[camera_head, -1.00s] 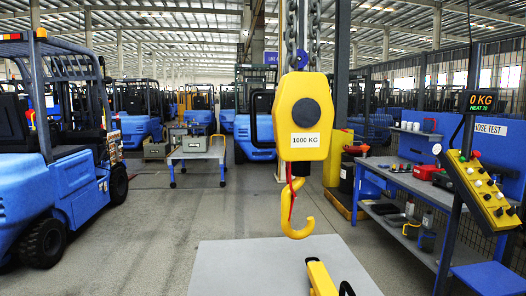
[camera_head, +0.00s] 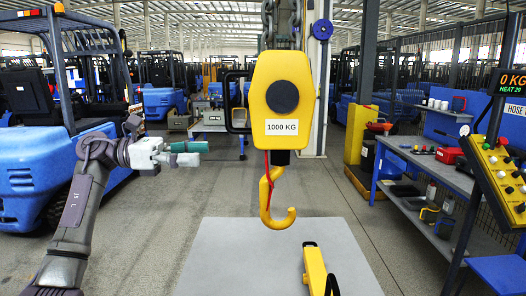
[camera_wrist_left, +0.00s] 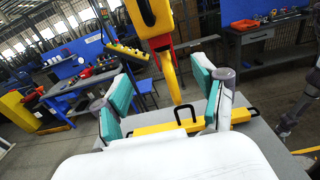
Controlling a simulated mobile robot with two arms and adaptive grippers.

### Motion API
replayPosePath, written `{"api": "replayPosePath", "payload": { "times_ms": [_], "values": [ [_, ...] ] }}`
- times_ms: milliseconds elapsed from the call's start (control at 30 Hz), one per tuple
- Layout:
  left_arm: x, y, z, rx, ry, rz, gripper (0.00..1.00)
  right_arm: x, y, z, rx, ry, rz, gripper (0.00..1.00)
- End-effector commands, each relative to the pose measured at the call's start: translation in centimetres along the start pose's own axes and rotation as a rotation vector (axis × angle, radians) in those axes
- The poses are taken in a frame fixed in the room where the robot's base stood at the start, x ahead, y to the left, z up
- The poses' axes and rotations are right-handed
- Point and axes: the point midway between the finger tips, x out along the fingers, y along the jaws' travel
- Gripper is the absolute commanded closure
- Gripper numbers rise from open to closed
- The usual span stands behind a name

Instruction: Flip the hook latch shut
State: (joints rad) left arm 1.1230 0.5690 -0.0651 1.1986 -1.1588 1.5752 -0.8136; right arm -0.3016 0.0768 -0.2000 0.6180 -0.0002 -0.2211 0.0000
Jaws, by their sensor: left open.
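The yellow crane hook (camera_head: 266,200) hangs under the yellow block marked 1000 KG (camera_head: 283,92). A thin red strip (camera_head: 268,172), which looks like the latch, runs down from the hook's top; whether it closes the mouth is too small to tell. My left gripper (camera_head: 200,153) is open and empty, level with the block's lower part, left of the hook and apart from it. In the left wrist view the hook (camera_wrist_left: 172,78) shows between the spread teal-padded fingers of my left gripper (camera_wrist_left: 165,88). My right gripper is not seen.
A yellow bar with a black handle (camera_head: 315,270) stands on the grey plate (camera_head: 225,255) below the hook. A blue workbench (camera_head: 425,160) and a yellow button panel (camera_head: 498,178) are at right. A blue forklift (camera_head: 55,165) is at left. Floor between is clear.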

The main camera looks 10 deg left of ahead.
Motion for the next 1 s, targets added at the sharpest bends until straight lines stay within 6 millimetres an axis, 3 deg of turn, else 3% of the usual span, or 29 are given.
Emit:
{"api": "replayPosePath", "payload": {
  "times_ms": [167,500,700,1000],
  "values": [
    [3.8,-0.1,0.4,-0.004,-0.004,-0.007,0.29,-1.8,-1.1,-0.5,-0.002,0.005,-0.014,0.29],
    [10.3,-0.1,0.4,-0.007,-0.006,-0.004,0.29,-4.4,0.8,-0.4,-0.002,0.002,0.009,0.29],
    [12.1,0.0,0.2,-0.006,-0.006,-0.003,0.29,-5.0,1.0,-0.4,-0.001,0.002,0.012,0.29],
    [12.4,0.0,0.0,-0.006,-0.005,-0.001,0.29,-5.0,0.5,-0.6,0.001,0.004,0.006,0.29]
  ]
}}
